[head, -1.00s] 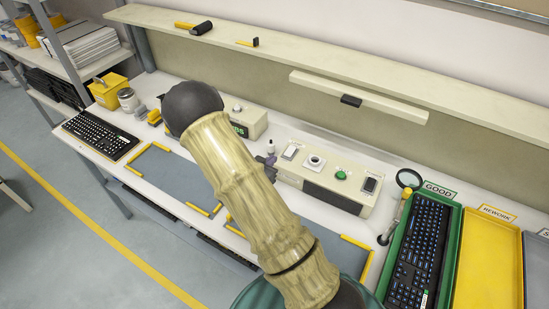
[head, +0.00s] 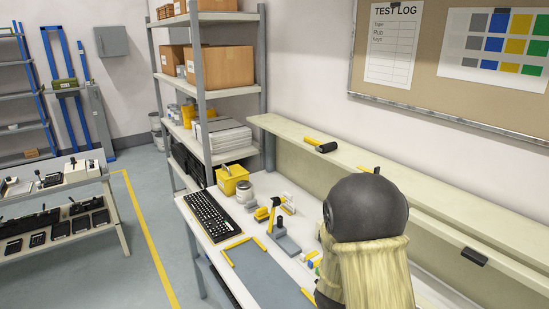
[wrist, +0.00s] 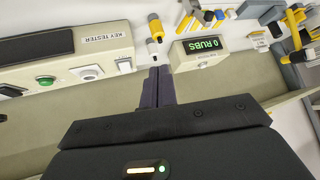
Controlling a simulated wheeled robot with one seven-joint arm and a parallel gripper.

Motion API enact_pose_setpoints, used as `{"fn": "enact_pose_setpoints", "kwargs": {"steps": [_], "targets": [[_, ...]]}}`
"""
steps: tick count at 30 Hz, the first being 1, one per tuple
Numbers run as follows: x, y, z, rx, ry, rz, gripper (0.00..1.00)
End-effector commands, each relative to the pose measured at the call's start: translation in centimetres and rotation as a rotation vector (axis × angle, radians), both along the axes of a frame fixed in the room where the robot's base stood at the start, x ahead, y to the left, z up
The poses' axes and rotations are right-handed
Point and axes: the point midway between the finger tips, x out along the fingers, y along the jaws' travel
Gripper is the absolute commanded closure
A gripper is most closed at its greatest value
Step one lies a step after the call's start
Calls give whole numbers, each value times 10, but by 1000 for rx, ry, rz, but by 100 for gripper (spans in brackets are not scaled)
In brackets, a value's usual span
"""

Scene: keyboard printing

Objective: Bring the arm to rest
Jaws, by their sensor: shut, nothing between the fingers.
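My gripper (wrist: 159,76) shows in the wrist view with its two dark fingers pressed together and nothing between them. The fingers point toward the key tester (wrist: 98,55) and the counter box (wrist: 197,54), whose green display reads "0 RUBS". Small bottles (wrist: 156,30) stand just beyond the fingertips. In the head view, my pale arm link with its dark rounded joint fills the lower right, and my gripper is out of sight there.
A keyboard (head: 211,214) lies at the left of the workbench, near a yellow bin (head: 233,180) and a jar (head: 244,192). A small stand (head: 284,240) is behind the grey mat (head: 268,279). A shelf rack (head: 205,90) rises beyond the bench. A ledge (head: 410,195) runs along the wall.

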Motion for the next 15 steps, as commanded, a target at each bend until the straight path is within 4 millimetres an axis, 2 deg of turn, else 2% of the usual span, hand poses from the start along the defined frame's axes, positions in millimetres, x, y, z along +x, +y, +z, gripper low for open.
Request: {"fn": "enact_pose_setpoints", "kwargs": {"steps": [1,5,8,15], "targets": [[-7,8,11,36,26,52,100],[-34,30,32,104,125,203,100],[-61,42,47,129,207,317,100],[-140,47,79,100,422,559,100]]}}
